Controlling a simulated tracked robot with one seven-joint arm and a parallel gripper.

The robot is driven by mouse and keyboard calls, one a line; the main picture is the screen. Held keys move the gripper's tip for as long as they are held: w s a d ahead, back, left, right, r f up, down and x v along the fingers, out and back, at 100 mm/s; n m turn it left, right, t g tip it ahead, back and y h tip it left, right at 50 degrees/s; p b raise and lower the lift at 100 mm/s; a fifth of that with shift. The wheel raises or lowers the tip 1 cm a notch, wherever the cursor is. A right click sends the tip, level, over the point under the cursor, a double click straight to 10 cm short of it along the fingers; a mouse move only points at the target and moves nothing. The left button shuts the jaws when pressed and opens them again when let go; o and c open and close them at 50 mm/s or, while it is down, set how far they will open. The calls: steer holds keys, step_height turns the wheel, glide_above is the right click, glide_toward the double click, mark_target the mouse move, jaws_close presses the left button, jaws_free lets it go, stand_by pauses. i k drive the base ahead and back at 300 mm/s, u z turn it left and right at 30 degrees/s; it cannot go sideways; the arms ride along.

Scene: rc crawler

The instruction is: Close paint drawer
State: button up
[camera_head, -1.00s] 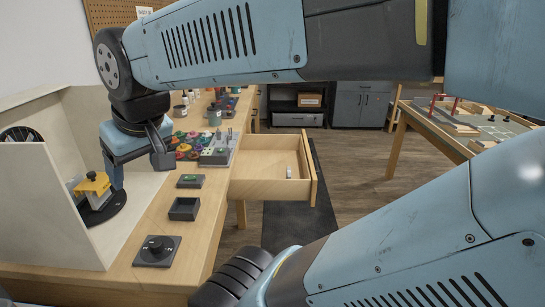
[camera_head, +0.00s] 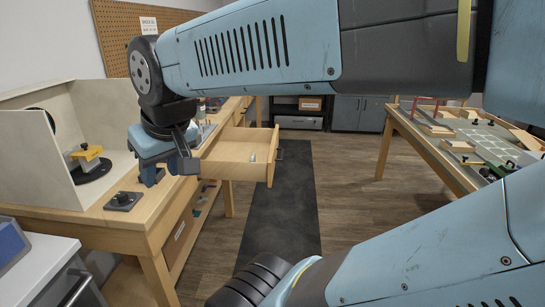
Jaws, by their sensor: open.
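The paint drawer (camera_head: 238,148) is a light wooden drawer pulled out from the right side of the wooden workbench (camera_head: 93,218). Its front panel (camera_head: 274,157) faces right and has a dark handle (camera_head: 280,154). A small pale item (camera_head: 253,156) lies inside it. My gripper (camera_head: 170,172) hangs from my blue arm above the bench edge, to the left of the drawer and nearer to me. It is open and empty, and I see no contact with the drawer. My arm hides part of the bench top behind.
A spray booth (camera_head: 110,104) with a yellow-topped object (camera_head: 88,153) stands at left. A dark knob box (camera_head: 123,201) sits on the bench. A second table (camera_head: 455,148) stands at right. A grey cabinet (camera_head: 40,262) is front left. The floor mat (camera_head: 285,205) is clear.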

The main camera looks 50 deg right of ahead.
mark_target(227, 157)
steer(key=k, duration=0.6)
steer(key=u, duration=0.9)
steer(key=i, duration=0.1)
steer(key=z, duration=2.8)
steer(key=i, duration=2.1)
steer(key=u, duration=1.05)
